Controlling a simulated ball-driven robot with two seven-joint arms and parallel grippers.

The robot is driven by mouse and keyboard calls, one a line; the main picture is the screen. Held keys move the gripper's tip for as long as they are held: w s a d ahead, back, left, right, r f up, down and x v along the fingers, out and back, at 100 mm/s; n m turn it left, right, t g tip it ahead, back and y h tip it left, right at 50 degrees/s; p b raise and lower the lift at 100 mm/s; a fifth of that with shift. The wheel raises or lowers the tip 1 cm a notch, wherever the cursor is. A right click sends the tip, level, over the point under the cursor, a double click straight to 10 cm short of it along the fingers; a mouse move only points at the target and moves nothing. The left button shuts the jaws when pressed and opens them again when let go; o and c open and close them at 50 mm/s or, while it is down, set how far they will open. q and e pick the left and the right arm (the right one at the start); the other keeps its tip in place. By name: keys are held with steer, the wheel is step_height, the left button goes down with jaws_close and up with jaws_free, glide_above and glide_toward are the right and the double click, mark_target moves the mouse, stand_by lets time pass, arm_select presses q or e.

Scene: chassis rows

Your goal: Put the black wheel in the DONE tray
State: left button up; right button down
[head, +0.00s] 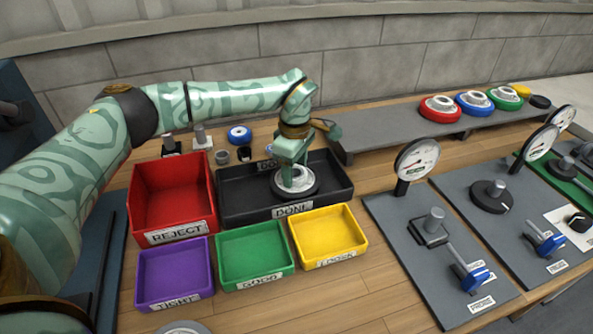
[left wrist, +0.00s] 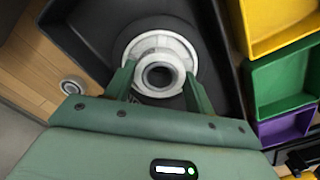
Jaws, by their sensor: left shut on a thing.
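The black wheel (head: 296,187) has a dark rim and a pale hub. It is inside the outline of the black DONE tray (head: 242,188), near the front wall and right of the middle. My left gripper (head: 294,168) reaches down from above and is shut on the wheel's pale hub. In the left wrist view the hub (left wrist: 160,48) sits between the two green fingers, with the dark tray (left wrist: 75,12) around it. I cannot tell whether the wheel touches the tray floor. My right gripper is not in view.
A red REJECT tray (head: 172,197) stands left of the DONE tray. Purple (head: 174,275), green (head: 253,255) and yellow (head: 328,236) trays stand in front. A grey shelf (head: 385,135) with coloured wheels is behind right. Gauge boards (head: 410,225) lie to the right.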

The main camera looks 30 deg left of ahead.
arm_select(q)
steer(key=shift+r, duration=0.15)
steer(key=o, duration=1.6)
steer(key=shift+f, duration=0.2)
steer(key=shift+o, duration=0.2)
steer(key=shift+s, duration=0.1)
steer(key=shift+r, duration=0.15)
step_height(320, 180, up, 12)
steer(key=p, duration=0.4)
steer(key=shift+p, duration=0.3)
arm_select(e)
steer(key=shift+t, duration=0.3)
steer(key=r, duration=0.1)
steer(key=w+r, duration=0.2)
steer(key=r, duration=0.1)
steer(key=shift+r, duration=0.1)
arm_select(q)
steer(key=shift+d, duration=0.1)
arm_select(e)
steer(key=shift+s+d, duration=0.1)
